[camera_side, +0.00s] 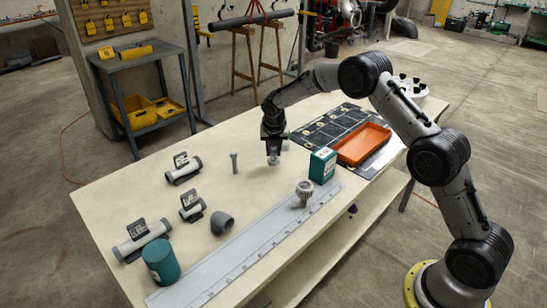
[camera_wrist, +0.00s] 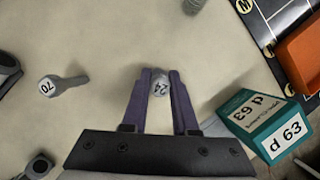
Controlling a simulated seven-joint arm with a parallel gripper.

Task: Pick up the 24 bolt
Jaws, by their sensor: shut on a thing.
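The 24 bolt is a small grey bolt whose round head, marked 24, shows in the wrist view (camera_wrist: 160,88) between the two purple-grey fingers. My gripper (camera_wrist: 160,78) is shut on it. In the side view my gripper (camera_side: 273,138) points down over the middle of the table, with the bolt (camera_side: 273,159) below its jaws, upright. I cannot tell whether the bolt touches the table. Another grey bolt, marked 70, lies to the left in the wrist view (camera_wrist: 52,85); it appears upright in the side view (camera_side: 234,163).
A green box (camera_side: 322,166) marked d 63 stands to the right, near a grey ribbed part (camera_side: 304,192) and a long ruler (camera_side: 250,246). An orange tray (camera_side: 362,145) and dark mat (camera_side: 328,128) lie behind. Labelled pipe pieces (camera_side: 183,172) and an elbow (camera_side: 222,222) sit left.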

